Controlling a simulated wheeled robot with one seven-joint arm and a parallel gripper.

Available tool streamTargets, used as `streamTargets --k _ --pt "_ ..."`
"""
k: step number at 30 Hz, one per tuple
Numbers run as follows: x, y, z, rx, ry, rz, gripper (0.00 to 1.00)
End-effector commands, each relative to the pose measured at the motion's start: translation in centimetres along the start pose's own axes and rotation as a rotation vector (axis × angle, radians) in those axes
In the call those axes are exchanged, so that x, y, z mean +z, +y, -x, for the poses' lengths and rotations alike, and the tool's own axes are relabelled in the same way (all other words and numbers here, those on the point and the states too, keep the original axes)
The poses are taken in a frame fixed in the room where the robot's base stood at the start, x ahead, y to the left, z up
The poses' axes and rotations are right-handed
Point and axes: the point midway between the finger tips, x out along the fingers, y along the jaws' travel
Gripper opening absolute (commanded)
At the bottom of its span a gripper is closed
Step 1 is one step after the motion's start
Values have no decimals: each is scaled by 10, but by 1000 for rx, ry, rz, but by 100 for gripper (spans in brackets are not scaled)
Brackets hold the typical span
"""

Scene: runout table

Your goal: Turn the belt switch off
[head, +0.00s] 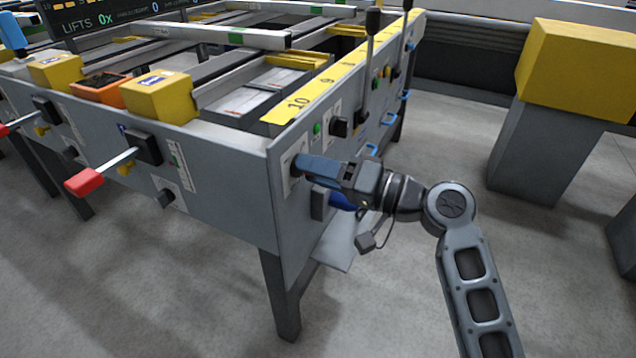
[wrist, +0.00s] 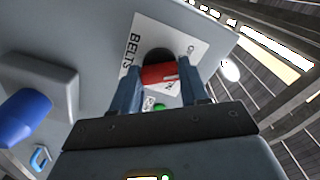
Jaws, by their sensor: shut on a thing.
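The belt switch is a red knob (wrist: 158,74) on a dark round base, set in a white plate (wrist: 140,40) lettered "BELTS" in the wrist view. My gripper (wrist: 162,82) has its two blue fingers on either side of the red knob, shut on it. In the head view my gripper (head: 305,168) reaches the table's right side panel near the corner. Its fingers hide most of the switch there. Some of the plate's lettering is hidden by the fingers, and I cannot tell which setting the knob points to.
A blue knob (wrist: 25,118) on a grey box sits beside the switch in the wrist view. The table's side panel (head: 283,222) also carries a black switch (head: 340,127) and a tall black-handled lever (head: 371,50). A yellow-topped grey block (head: 545,150) stands right, with clear floor between.

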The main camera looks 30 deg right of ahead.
Motion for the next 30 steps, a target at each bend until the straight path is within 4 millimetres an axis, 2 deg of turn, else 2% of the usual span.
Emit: streamTargets --k 1,12,29,30 --pt "3 4 0 1 -1 31 14" --pt "2 3 0 2 -3 198 14" --pt "1 2 0 3 -3 230 14" --pt "1 2 0 3 -3 229 46"
